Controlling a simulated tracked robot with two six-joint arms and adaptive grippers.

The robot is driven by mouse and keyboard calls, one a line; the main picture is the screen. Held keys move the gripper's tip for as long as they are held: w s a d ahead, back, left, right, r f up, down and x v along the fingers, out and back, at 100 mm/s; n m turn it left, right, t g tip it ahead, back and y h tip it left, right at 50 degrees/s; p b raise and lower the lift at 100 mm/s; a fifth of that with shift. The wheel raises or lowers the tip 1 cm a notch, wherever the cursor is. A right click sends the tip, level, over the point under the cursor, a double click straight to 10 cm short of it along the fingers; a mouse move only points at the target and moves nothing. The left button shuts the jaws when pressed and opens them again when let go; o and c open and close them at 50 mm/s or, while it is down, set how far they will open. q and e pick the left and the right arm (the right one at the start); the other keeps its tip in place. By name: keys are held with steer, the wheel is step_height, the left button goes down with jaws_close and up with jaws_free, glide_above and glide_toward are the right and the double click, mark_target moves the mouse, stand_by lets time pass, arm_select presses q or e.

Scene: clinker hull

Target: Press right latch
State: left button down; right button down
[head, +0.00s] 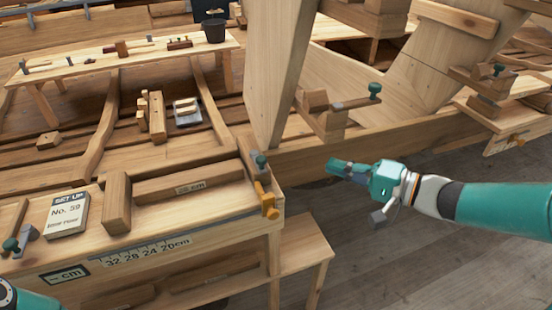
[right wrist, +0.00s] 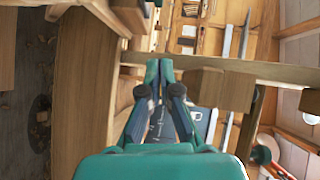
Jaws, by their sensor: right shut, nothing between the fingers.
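An orange-yellow latch (head: 267,200) is at the right end of the workbench (head: 225,222), below a green-knobbed clamp (head: 261,161). I take it to be the right latch. My right gripper (head: 333,165) is to the right of the bench end, apart from the latch, and points left. Its fingers are shut with nothing between them; they also show closed together in the right wrist view (right wrist: 160,66). I cannot pick out the latch in the wrist view. Part of my left arm shows at the lower left corner, but its gripper is outside the frame.
A tall plank (head: 275,70) and a clamped block (head: 325,118) stand behind my right gripper. A beam (head: 390,138) runs behind it. A "No. 59" card (head: 67,213) and wooden blocks lie on the bench. A low stool (head: 307,250) stands below. The floor at right is clear.

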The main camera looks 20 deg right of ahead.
mark_target(258, 157)
steer(key=shift+s+a+x, duration=0.25)
steer(key=shift+a+x, duration=0.1)
steer(key=shift+x, duration=1.75)
steer(key=shift+s+a+x, duration=0.3)
steer(key=shift+x, duration=1.8)
steer(key=shift+s+a+x, duration=0.25)
steer(key=shift+a+x, duration=0.1)
steer(key=shift+x, duration=1.75)
steer(key=shift+f, duration=0.15)
